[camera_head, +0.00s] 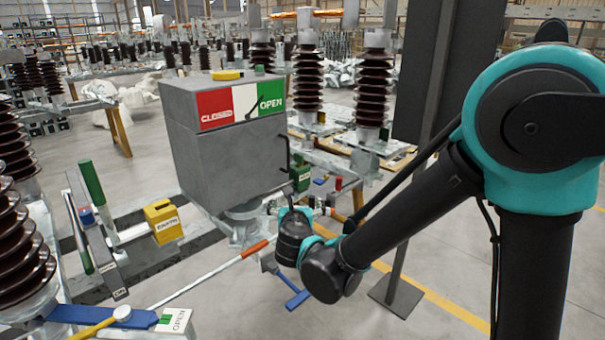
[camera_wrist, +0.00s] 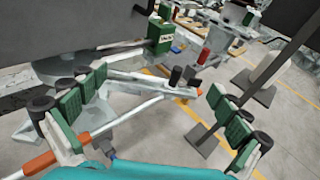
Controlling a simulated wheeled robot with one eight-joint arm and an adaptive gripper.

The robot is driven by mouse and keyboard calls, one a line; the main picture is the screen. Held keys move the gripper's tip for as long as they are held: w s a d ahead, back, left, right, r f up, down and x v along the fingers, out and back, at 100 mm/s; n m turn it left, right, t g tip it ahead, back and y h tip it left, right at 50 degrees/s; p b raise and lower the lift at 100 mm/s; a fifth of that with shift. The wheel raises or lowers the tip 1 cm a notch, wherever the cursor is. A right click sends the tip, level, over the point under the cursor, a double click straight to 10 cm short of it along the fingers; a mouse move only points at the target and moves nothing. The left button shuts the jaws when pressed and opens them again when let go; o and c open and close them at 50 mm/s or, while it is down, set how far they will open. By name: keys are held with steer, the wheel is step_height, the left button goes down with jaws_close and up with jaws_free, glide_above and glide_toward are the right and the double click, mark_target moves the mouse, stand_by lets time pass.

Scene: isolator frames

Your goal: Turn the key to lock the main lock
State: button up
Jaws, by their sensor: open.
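My gripper (camera_wrist: 158,88) is open in the wrist view, with its green-padded fingers wide apart and nothing between the pads. Beyond it, a dark green box (camera_wrist: 160,36) is fixed beside the grey cabinet, and it also shows in the head view (camera_head: 300,177). A red cylinder (camera_wrist: 203,56) and dark knob-like parts (camera_wrist: 175,76) sit on the pale metal bar ahead of my fingers. The red part also shows in the head view (camera_head: 338,184). I cannot tell which part is the main lock or its key. My wrist hides much of this area in the head view.
The grey cabinet (camera_head: 228,150) carries a red, white and green CLOSED/OPEN sign (camera_head: 242,104). A yellow EARTH box (camera_head: 163,222) stands to its left. An orange-gripped rod (camera_head: 254,248) crosses in front.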

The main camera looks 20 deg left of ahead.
steer(key=w+d+f+m+g+h, duration=0.1)
steer(key=w+d+f+m+h, duration=0.1)
steer(key=d+m, duration=0.6)
steer(key=w+d+f+m+g+h, duration=0.2)
steer(key=w+d+m+h, duration=0.15)
steer(key=d, duration=0.95)
steer(key=w+d+f+m+g+h, duration=0.1)
steer(key=w+d+f+m+h, duration=0.1)
steer(key=d+m, duration=0.65)
steer(key=s+d+f+m+g, duration=0.3)
steer(key=s+d+f+m, duration=0.1)
steer(key=s+d+m, duration=0.4)
steer(key=s+d+f+m+g+y, duration=0.1)
steer(key=s+d+f+m+g, duration=0.2)
steer(key=s+d+m, duration=0.5)
steer(key=shift+s+d+f+m, duration=0.2)
steer(key=shift+d+f+m, duration=0.55)
steer(key=shift+d+m, duration=1.6)
steer(key=shift+y, duration=0.25)
